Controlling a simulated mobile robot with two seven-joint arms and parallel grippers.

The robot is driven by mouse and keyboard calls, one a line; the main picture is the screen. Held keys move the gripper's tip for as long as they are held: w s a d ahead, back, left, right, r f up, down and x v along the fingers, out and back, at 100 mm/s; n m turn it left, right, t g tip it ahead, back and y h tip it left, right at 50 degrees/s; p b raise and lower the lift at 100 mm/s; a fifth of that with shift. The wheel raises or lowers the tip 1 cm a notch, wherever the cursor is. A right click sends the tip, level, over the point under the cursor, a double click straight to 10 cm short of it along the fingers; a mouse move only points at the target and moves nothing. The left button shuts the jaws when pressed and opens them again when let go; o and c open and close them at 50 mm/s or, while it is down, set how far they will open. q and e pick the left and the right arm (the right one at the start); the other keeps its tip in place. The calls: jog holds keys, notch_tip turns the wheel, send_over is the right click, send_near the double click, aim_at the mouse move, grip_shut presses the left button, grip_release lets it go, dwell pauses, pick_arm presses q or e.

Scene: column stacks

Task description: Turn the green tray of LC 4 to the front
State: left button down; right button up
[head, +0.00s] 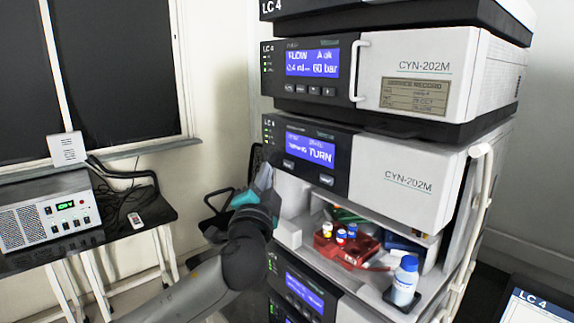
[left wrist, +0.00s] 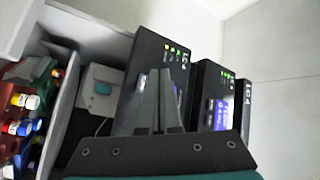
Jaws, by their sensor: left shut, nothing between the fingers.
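The LC 4 sampler module (head: 402,183) has a blue display (head: 310,149) reading "TURN", with two buttons below it, one being the left button (head: 290,164). In its open bay a red tray (head: 345,254) with several capped vials faces the front. The green tray (head: 347,215) shows partly behind it, and a blue tray (head: 403,243) is at the right. My left gripper (head: 266,170) is shut and empty, beside the left front edge of the module. In the left wrist view its fingers (left wrist: 160,75) are together in front of the dark panels; contact cannot be told. My right gripper is not in view.
A pump module (head: 420,72) with a white handle (head: 357,70) is above. White tubing (head: 470,220) runs down the right side. A power supply (head: 45,215) sits on a side table at left.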

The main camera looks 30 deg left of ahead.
pick_arm(q)
jog(key=shift+s+a, duration=0.25)
jog(key=shift+s, duration=0.35)
jog(key=shift+s+a, duration=0.25)
jog(key=shift+s, duration=0.3)
dwell(4.4)
